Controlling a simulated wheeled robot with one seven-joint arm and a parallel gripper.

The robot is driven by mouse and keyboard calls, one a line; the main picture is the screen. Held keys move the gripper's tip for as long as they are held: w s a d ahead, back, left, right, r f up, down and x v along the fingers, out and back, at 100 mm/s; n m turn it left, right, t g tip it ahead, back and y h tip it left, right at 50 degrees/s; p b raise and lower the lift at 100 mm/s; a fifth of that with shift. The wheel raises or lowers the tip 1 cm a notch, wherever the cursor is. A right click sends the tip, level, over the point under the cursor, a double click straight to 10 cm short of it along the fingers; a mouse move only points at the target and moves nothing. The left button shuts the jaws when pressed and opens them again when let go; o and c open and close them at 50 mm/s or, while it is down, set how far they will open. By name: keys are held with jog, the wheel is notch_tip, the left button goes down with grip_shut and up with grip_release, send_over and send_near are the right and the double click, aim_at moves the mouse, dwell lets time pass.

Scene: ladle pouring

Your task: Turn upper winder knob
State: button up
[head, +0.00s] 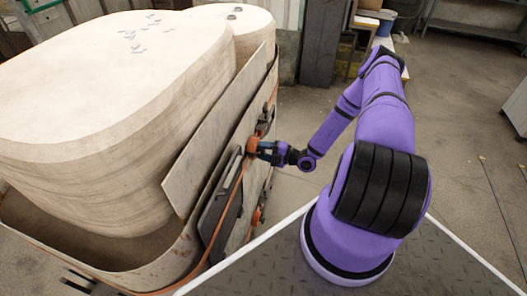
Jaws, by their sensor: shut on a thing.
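The upper winder knob (252,145) is an orange part on the upright side panel of the large vessel, near the picture's middle. My gripper (261,148) is at the panel's face, reaching in from the right, and is shut on the knob. The fingers are small here and cover part of the knob, so its turn angle cannot be told. A second orange part (257,216) sits lower on the same panel, apart from my gripper.
The large pale vessel (110,95) fills the left side. An orange hose or cable (222,215) runs down the panel beside a dark plate (219,205). Bare concrete floor (455,110) lies to the right. Shelving and boxes stand at the back.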

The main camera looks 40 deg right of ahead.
jog(key=m, duration=0.6)
jog(key=shift+d+m, duration=0.1)
jog(key=shift+m, duration=0.2)
jog(key=m, duration=0.6)
jog(key=shift+f+m, duration=0.1)
jog(key=shift+m, duration=0.2)
jog(key=o, duration=0.9)
jog(key=v, duration=1)
jog(key=shift+s+d, duration=0.25)
jog(key=shift+s, duration=0.1)
